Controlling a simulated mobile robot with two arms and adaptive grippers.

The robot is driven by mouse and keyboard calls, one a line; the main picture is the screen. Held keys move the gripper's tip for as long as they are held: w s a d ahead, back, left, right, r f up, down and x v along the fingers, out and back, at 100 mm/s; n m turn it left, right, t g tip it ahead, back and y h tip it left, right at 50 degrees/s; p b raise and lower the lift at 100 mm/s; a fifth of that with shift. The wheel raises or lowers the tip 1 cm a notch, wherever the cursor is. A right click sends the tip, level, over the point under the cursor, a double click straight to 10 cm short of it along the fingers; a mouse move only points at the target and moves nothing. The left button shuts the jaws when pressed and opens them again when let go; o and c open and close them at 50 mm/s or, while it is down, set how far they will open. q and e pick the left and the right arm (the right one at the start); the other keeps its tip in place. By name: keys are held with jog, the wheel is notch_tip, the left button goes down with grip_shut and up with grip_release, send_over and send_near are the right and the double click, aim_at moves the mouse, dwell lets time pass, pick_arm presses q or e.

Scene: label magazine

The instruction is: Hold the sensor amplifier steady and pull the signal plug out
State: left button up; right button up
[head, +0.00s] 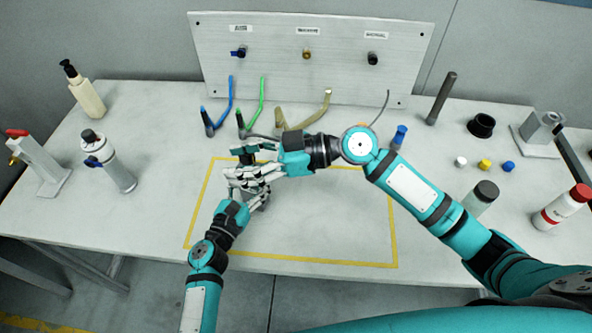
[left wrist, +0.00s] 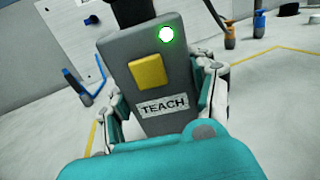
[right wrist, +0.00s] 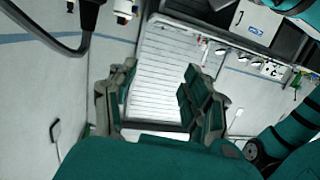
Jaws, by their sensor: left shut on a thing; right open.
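The sensor amplifier (left wrist: 150,80) is a grey box with a yellow button, a lit green lamp and a TEACH label, seen close in the left wrist view. My left gripper (head: 245,185) is shut around its sides and hides most of it in the head view. A black plug (left wrist: 132,12) shows at the amplifier's top end, cut off by the frame. A black plug with a dark cable (right wrist: 86,14) also shows at the upper left in the right wrist view. My right gripper (head: 252,155) is open, close beyond the left one; its fingers (right wrist: 162,98) have nothing between them.
A grey panel (head: 270,75) with three labelled fittings stands at the back. Blue (head: 231,98), green (head: 262,100) and beige (head: 315,112) hoses lie before it. Bottles stand at both sides. The yellow-outlined area (head: 330,262) is clear at front right.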

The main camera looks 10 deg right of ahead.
aim_at(252, 155)
jog(key=d+f+m+t+h, duration=0.2)
jog(key=d+f+m+t, duration=0.35)
jog(key=d+t, duration=0.35)
jog(key=shift+g, duration=0.5)
jog(key=x, duration=1.1)
jog(key=shift+w+d+f, duration=0.2)
jog(key=shift+w, duration=0.05)
grip_shut()
jog(key=shift+r, duration=0.15)
jog(key=shift+r, duration=2.25)
